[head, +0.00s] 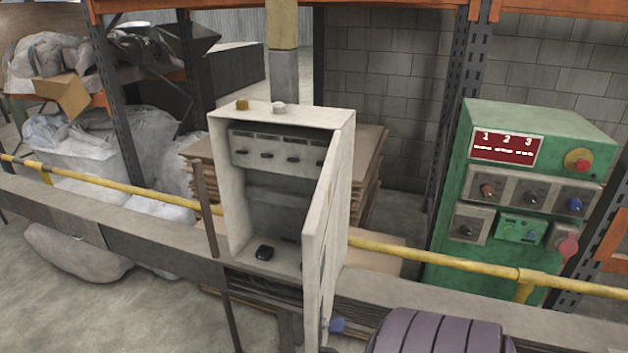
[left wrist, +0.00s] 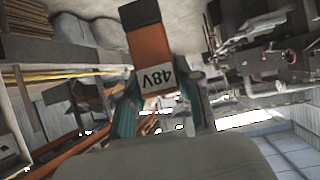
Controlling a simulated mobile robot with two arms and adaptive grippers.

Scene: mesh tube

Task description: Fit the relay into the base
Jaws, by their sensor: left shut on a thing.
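My left gripper (left wrist: 160,100) is shut on the relay (left wrist: 152,45), an orange block with a dark end and a white label reading 48V, upside down in the left wrist view. The fingers lie at both sides of its lower part. Neither the relay nor my grippers show in the head view. An open pale cabinet (head: 235,185) stands at the middle of the head view. A small black piece (head: 264,252) lies on its floor; I cannot tell whether this is the base. No base is clearly recognisable. My right gripper is out of view.
The cabinet door (head: 325,225) stands open toward me, covering the cabinet's right side. A green control box (head: 540,130) stands at right. A yellow rail (head: 420,256) runs across. A purple-grey ribbed object (head: 440,335) is at the bottom.

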